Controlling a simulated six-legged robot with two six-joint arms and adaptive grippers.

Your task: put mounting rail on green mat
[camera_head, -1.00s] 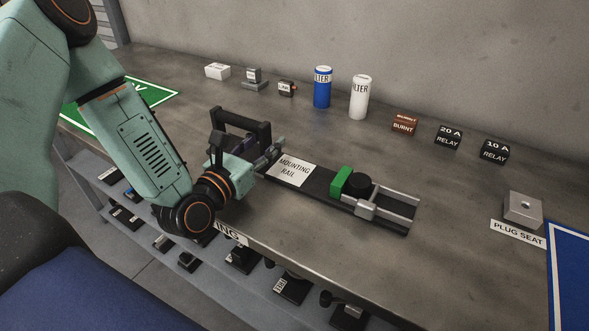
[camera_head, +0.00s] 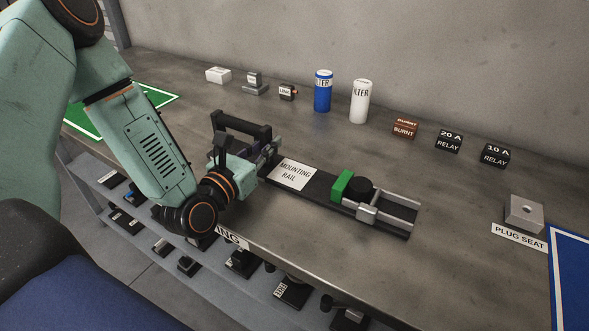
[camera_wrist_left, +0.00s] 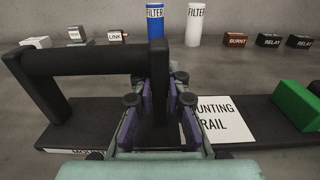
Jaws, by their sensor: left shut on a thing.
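The mounting rail (camera_head: 321,187) lies flat on the bench, a long black base with a white label, a green block, a black round part and metal rails at its right end. A black handle (camera_head: 240,122) stands at its left end. My left gripper (camera_head: 262,152) is at this handle; in the left wrist view its purple fingers (camera_wrist_left: 160,95) are shut on the handle's right post. The rail (camera_wrist_left: 255,113) still rests on the bench there. The green mat (camera_head: 160,97) is at the far left of the bench, partly hidden by my left arm. My right gripper is out of view.
Along the back stand small blocks, a blue filter (camera_head: 323,92), a white filter (camera_head: 360,102), a burnt relay (camera_head: 404,129) and two black relays (camera_head: 448,142). A plug seat (camera_head: 523,212) and a blue mat (camera_head: 573,270) are at right.

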